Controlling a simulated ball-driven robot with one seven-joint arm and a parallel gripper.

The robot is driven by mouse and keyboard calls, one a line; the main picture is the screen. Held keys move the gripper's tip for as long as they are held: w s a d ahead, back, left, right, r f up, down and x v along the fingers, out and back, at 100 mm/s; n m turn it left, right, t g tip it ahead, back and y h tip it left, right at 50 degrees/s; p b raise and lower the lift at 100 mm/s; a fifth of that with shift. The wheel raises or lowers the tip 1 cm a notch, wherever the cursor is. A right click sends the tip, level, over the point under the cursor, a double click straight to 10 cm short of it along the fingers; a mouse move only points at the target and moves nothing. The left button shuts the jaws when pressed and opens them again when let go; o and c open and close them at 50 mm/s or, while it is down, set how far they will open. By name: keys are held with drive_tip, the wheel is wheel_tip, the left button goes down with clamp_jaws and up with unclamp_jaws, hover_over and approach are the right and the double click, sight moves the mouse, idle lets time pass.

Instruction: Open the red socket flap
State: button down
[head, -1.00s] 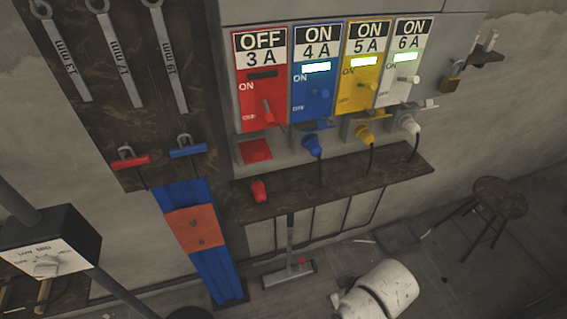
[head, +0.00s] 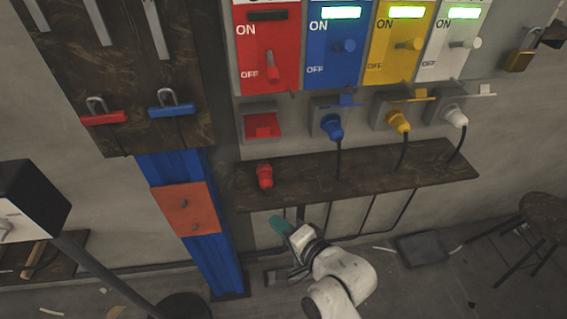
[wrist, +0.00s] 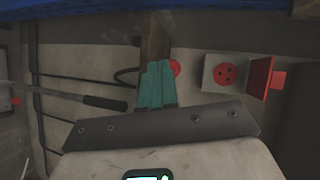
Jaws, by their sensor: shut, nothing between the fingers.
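The red socket (head: 247,127) is a grey housing under the red switch panel. Its red flap (head: 262,124) has a brighter tab at its lower edge; the head view does not show its angle clearly. In the wrist view the round red socket face (wrist: 226,74) with dark holes shows, and the red flap (wrist: 260,78) stands at an angle to its right. My gripper (head: 278,225) is low in the head view, below the shelf and the socket. Its teal fingers (wrist: 155,84) are shut and empty, apart from the flap.
A red plug (head: 264,177) stands on the dark shelf (head: 400,180), between my gripper and the socket in the head view. Blue (head: 332,126), yellow (head: 397,121) and white (head: 454,116) plugs with hanging cables are to the right. A blue rail (head: 205,255) stands left.

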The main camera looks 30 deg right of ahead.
drive_tip(key=w+m+t+b, duration=0.5)
drive_tip(key=m+t+b, duration=0.1)
drive_tip(key=m, duration=0.2)
drive_tip(key=m+t+h+b, duration=0.3)
drive_tip(key=m+t+h, duration=0.2)
drive_tip(key=m+h, duration=1)
approach(278, 135)
drive_tip(key=w+d+r+m+y, duration=0.2)
drive_tip(key=w+r+m+y, duration=0.1)
drive_tip(key=w, duration=0.1)
drive_tip(key=shift+w+d+r+p, duration=0.1)
drive_tip(key=shift+r+p, duration=0.25)
drive_tip(key=shift+r, duration=0.15)
drive_tip(key=shift+r, duration=0.1)
drive_tip(key=shift+r+p, duration=0.25)
drive_tip(key=shift+p, duration=0.85)
